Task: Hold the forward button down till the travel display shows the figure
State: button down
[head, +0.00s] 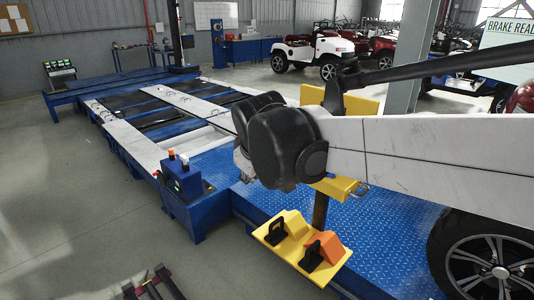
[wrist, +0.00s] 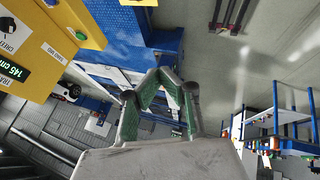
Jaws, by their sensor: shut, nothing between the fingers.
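In the wrist view, a yellow panel (wrist: 60,35) fills the upper left. It bears a green label reading 145 cm (wrist: 14,68), a small green button (wrist: 81,36) and other white labels whose text is partly cut off. Which button is forward cannot be read. My gripper (wrist: 163,76) is shut and empty, its fingertips together, to the right of and apart from the panel in this picture. In the head view my arm hides most of the gripper, and a yellow post and plate (head: 362,105) show partly behind the arm.
A blue control box (head: 182,178) with red and orange tops stands left of the arm. A yellow tray (head: 272,243) carries black-handled chocks. The blue tester deck (head: 395,240) and a car wheel (head: 485,265) lie at right.

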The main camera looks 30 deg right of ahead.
jog(key=w+d+f+n+g+h+p, duration=0.2)
jog(key=w+d+n+h+p, duration=0.3)
jog(key=w+d, duration=1.85)
jog(key=w+d+f+n, duration=0.1)
jog(key=d+f+n, duration=0.1)
jog(key=d, duration=0.5)
jog(key=w+d+f+n+g+h+b, duration=0.1)
jog(key=d+f+n, duration=0.1)
jog(key=d, duration=0.4)
jog(key=shift+w+d+f+g, duration=0.3)
jog(key=shift+d+f, duration=0.05)
jog(key=shift+f, duration=0.55)
jog(key=shift+f, duration=0.2)
notch_tip(320, 180, down, 7)
jog(key=b, duration=0.3)
jog(key=shift+f+b, duration=0.15)
jog(key=shift+b, duration=0.25)
jog(key=shift+f+b, duration=0.35)
jog(key=shift+f, duration=0.2)
jog(key=shift+f, duration=0.1)
jog(key=shift+f+b, duration=0.35)
jog(key=shift+b, duration=0.15)
